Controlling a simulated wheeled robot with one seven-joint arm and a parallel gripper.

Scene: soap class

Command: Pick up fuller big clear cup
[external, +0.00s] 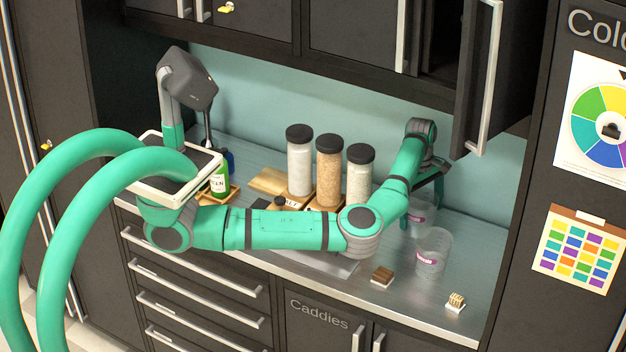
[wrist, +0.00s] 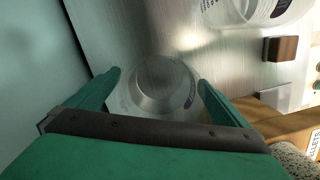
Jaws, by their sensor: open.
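Two clear cups with pink labels stand on the metal counter. The back cup (external: 421,220) is partly hidden by my arm and gripper; the front cup (external: 433,254) stands nearer the counter's front edge. My gripper (external: 428,184) points down at the back cup. In the wrist view my gripper (wrist: 160,88) is open, its fingers spread on either side of the back cup (wrist: 165,86), seen from above. The front cup (wrist: 254,10) is cut off at the top right there. I cannot tell how full either cup is, or whether the fingers touch the back cup.
Three black-lidded jars (external: 329,171) stand left of the cups on a wooden stand. A brown block (external: 382,276) and a small pale block (external: 455,302) lie near the front edge. An open cabinet door (external: 478,78) hangs above; the back wall is close behind my gripper.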

